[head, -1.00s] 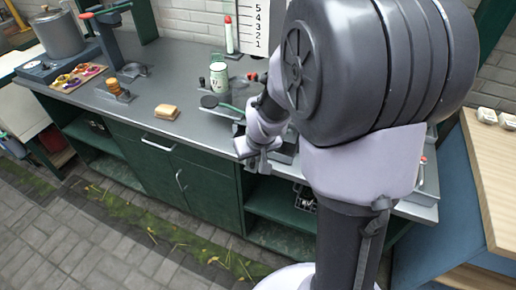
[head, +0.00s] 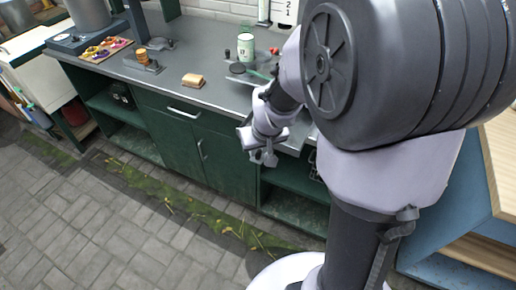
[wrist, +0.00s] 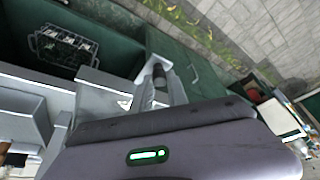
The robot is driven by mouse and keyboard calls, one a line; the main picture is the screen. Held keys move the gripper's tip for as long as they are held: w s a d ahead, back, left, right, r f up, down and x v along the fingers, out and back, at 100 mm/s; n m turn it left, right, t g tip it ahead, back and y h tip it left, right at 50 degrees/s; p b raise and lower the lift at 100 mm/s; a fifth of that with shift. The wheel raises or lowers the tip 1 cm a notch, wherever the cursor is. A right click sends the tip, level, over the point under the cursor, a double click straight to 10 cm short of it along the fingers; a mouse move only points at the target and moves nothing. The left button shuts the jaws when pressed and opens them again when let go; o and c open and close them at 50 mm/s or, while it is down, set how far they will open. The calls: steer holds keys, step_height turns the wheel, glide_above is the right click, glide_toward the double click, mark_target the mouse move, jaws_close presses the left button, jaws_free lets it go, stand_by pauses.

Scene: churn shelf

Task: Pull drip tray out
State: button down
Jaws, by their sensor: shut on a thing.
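My gripper (head: 263,158) is low in front of the counter's front edge in the head view. In the wrist view my gripper (wrist: 160,78) is shut at the end of a light grey metal piece (wrist: 103,92), which looks like the drip tray. The drip tray sticks out past the counter edge over the open lower shelf. In the head view only a grey strip of it (head: 292,142) shows beside the gripper, and my arm hides the rest. The exact contact between the jaws and the tray is hard to make out.
The grey counter (head: 222,98) holds a toast slice (head: 195,80), a green-and-white can (head: 245,47) and a pot (head: 90,14). A wire basket (wrist: 65,47) sits on the shelf below. The paved floor (head: 100,215) in front is clear.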

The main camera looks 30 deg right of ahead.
steer(key=c, duration=1.3)
jaws_free()
steer(key=d+p+v, duration=0.1)
steer(key=p+v, duration=0.6)
steer(key=v, duration=1)
steer(key=shift+s+a+r, duration=0.15)
steer(key=shift+a+r, duration=0.05)
steer(key=shift+a, duration=0.25)
steer(key=s+a+r+m+t+y, duration=0.1)
steer(key=s+a+r, duration=0.4)
steer(key=s+a, duration=0.6)
steer(key=shift+s+a+m+y+b, duration=0.35)
steer(key=shift+s+a+m+y, duration=0.1)
steer(key=shift+m+y, duration=0.45)
